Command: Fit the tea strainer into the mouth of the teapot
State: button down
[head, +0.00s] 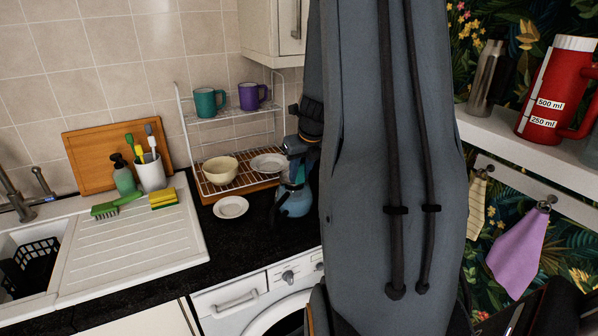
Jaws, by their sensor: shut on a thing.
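A blue teapot (293,200) stands on the dark worktop, right of the wire rack. My arm hides its right side. My gripper (297,165) points down just above the teapot, close to its mouth. It is shut on what I take to be the tea strainer, which is too small and too covered to make out. I cannot tell whether the strainer touches the teapot's mouth.
A two-tier wire rack (188,128) holds mugs, a cream bowl (220,170) and a plate. A small white saucer (231,207) lies on the worktop (215,243) left of the teapot. A white cupboard (270,28) hangs above. My arm blocks the middle.

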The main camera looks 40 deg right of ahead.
jog(key=shift+f+b, duration=0.55)
jog(key=shift+f, duration=0.45)
jog(key=c, duration=1.3)
grip_release()
jog(key=shift+c, duration=0.2)
jog(key=shift+b+v, duration=0.55)
jog(key=shift+v, duration=3.35)
